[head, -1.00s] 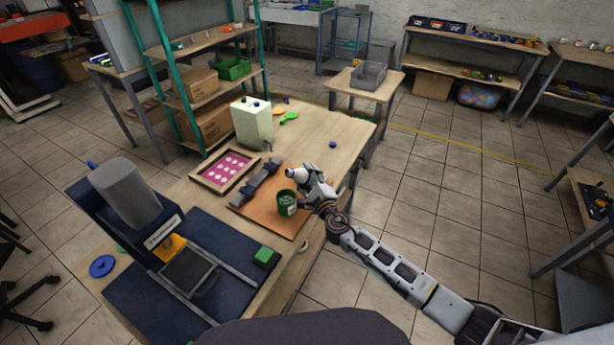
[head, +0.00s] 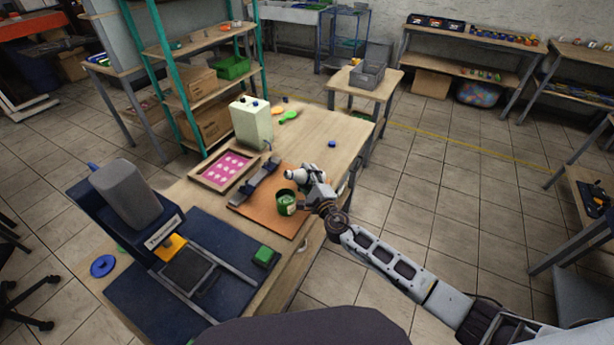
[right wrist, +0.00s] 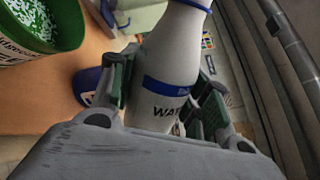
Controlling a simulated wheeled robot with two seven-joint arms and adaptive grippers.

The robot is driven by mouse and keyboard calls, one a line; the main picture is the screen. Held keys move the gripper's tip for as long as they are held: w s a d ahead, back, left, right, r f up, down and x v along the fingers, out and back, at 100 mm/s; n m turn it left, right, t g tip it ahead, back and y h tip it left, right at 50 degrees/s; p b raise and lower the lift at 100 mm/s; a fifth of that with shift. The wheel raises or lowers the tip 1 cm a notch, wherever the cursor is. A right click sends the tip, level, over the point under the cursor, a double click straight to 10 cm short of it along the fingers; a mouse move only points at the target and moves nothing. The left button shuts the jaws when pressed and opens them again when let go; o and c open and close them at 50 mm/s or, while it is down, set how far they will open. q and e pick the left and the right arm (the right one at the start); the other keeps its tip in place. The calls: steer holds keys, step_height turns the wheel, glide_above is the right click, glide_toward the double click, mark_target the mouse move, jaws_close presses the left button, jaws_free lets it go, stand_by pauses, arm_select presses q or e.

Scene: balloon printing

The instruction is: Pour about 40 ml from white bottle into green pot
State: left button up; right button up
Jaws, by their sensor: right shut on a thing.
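The white bottle (right wrist: 178,55), with a blue band and dark lettering, is between the fingers of my right gripper (right wrist: 165,95). In the head view my right gripper (head: 312,184) is shut on it, and the bottle (head: 296,173) is tilted with its end toward the left, above and behind the pot. The green pot (head: 286,203) stands upright on the brown board. In the right wrist view the green pot (right wrist: 35,25) is at the upper left, with pale bits inside. No stream of liquid can be made out. My left gripper is not in view.
The brown board (head: 262,218) lies on the wooden table (head: 320,125). A grey-blue tool (head: 258,180) lies left of the pot, beside a pink-patterned tray (head: 226,170). A printing press (head: 140,205) and a green block (head: 264,256) stand nearer the front left.

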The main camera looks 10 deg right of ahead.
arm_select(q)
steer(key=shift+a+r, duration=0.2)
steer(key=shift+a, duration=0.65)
arm_select(e)
steer(key=shift+f, duration=0.1)
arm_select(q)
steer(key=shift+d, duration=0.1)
arm_select(e)
steer(key=shift+n, duration=0.3)
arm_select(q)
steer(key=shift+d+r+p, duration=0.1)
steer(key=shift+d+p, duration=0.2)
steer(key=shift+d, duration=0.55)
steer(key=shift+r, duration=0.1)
arm_select(e)
steer(key=shift+f, duration=0.1)
